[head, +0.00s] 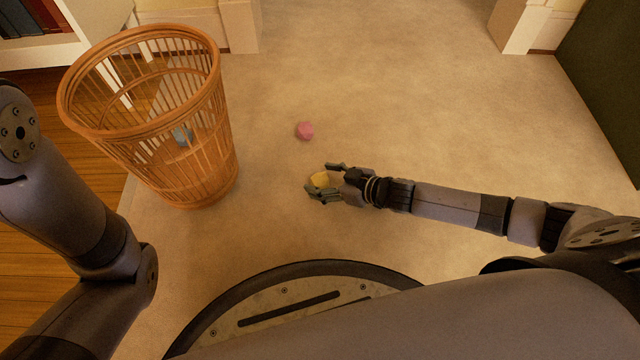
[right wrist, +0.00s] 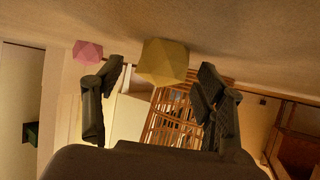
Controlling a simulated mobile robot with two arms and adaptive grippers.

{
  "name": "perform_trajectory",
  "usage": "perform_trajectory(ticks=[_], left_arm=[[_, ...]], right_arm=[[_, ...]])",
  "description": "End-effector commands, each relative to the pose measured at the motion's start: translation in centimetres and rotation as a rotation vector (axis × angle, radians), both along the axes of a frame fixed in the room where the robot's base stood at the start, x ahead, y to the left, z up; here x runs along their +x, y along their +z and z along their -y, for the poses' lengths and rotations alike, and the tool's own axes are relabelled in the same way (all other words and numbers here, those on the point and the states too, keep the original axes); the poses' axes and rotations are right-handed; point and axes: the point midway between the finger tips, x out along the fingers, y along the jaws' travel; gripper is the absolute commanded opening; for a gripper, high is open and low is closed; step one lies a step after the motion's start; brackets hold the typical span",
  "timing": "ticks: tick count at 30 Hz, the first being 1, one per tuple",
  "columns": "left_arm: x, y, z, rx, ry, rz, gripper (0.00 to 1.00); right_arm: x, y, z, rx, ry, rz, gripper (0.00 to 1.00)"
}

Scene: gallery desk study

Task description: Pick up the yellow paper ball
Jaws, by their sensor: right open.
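The yellow paper ball (head: 319,179) lies on the carpet in the head view, at the mouth of my right gripper (head: 328,180). In the right wrist view the yellow ball (right wrist: 164,62) shows beyond and between the two fingers of the open right gripper (right wrist: 160,90). I cannot tell whether a finger touches it. My left arm comes in at the left of the head view, but its gripper is not in view.
A pink paper ball (head: 305,130) lies on the carpet (head: 400,90) behind the yellow one. A wicker basket (head: 215,120) stands to the left, with a blue ball (head: 182,136) seen through its slats. The carpet around the balls is otherwise clear.

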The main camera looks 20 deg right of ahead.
Motion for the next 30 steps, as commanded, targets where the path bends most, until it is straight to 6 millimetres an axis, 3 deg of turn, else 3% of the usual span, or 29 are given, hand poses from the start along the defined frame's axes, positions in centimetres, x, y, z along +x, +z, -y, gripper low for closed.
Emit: perform_trajectory(ticks=[5,22,30], left_arm=[[0.02,0.08,0.0,0.0,0.0,0.0,0.64],[0.06,0.08,-0.01,0.0,0.001,-0.002,0.64],[0.09,0.16,-0.01,0.0,0.002,-0.003,0.64]], right_arm=[[-0.02,0.05,0.01,-0.001,0.0,-0.001,0.65],[-0.05,0.02,0.01,-0.001,0.0,-0.001,0.27],[-0.05,0.15,0.01,-0.001,0.0,-0.001,0.27]])
